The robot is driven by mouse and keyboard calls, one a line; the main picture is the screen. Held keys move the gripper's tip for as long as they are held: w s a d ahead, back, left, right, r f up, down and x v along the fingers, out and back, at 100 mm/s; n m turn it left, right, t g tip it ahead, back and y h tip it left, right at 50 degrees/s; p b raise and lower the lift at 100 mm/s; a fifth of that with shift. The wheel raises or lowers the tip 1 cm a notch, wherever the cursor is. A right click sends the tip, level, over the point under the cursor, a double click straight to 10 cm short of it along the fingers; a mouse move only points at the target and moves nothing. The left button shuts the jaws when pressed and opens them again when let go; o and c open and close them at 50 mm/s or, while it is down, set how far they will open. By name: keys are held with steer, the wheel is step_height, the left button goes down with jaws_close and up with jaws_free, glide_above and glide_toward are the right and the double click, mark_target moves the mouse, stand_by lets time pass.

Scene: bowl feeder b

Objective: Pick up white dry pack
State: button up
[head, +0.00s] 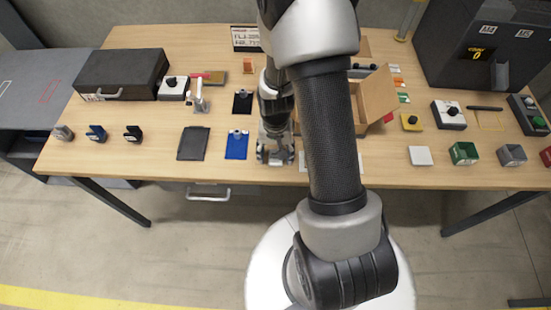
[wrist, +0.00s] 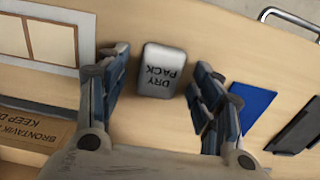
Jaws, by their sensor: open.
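The white dry pack (wrist: 161,71) is a small pale block with rounded corners, lettered "DRY PACK". In the wrist view it lies on the wooden table between the two fingers of my gripper (wrist: 158,88). The fingers stand apart on either side of it, and gaps show between them and the pack. In the head view my gripper (head: 276,152) is low over the table near its front edge, just right of the blue mat. The pack is hard to make out there between the fingers.
A blue mat (head: 236,153) and a black mat (head: 194,143) lie left of my gripper. An open cardboard box (head: 377,97) stands to the right, partly behind my arm. A white square (head: 420,156) and small bins (head: 464,153) line the right front. A drawer handle (head: 208,196) hangs below the table edge.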

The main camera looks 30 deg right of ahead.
steer(key=shift+r, duration=0.1)
steer(key=c, duration=1.1)
steer(key=shift+o, duration=0.2)
